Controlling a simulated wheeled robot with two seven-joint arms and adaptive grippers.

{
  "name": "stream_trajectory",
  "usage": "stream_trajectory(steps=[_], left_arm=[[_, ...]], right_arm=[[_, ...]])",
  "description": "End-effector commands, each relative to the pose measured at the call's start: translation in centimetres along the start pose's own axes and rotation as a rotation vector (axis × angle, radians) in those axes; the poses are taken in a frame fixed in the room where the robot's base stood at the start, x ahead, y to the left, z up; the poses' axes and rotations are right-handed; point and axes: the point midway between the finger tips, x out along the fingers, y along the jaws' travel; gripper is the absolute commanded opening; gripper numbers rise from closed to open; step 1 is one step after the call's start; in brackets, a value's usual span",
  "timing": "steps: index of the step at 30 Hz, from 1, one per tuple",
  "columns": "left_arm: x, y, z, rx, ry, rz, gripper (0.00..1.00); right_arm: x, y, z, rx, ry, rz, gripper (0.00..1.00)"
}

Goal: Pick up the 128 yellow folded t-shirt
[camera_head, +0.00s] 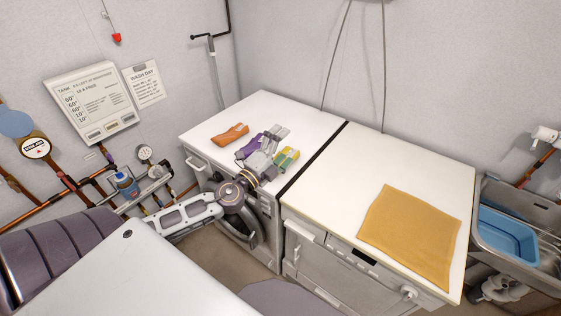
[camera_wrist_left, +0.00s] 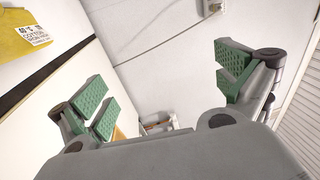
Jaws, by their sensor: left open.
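A flat mustard-yellow folded cloth (camera_head: 410,236), which looks like the t-shirt, lies on the right white worktop near its front right part. My left gripper (camera_head: 280,146) is over the left white worktop, well to the left of the cloth and apart from it. In the left wrist view the gripper (camera_wrist_left: 165,85) has its green-padded fingers spread wide with nothing between them. A yellow item with a white printed label (camera_wrist_left: 32,35) shows at the upper left of that view, cut off by the edge. My right gripper is not in view.
An orange item (camera_head: 230,134) and a purple item (camera_head: 248,146) lie on the left worktop (camera_head: 213,112). A dark gap separates it from the right worktop (camera_head: 345,175). A metal sink with a blue basin (camera_head: 508,236) is at the far right. The right worktop's back is clear.

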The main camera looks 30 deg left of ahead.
Motion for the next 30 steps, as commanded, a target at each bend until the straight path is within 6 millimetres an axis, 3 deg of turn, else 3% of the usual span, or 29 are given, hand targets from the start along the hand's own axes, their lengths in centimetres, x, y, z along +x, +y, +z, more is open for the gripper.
stream_trajectory(steps=[9, 16, 23, 30], left_arm=[[0.6, 1.2, -3.7, 0.361, 0.331, 0.060, 1.00], [0.0, 4.2, -3.9, 0.633, 0.527, 0.173, 1.00], [-0.6, 7.6, -1.2, 0.919, 0.669, 0.337, 1.00], [-1.0, 9.8, 4.6, 1.221, 0.740, 0.549, 1.00]], right_arm=[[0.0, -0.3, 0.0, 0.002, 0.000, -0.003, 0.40], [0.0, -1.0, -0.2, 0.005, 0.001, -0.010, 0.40], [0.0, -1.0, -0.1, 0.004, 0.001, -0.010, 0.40], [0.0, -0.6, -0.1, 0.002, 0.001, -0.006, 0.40]])
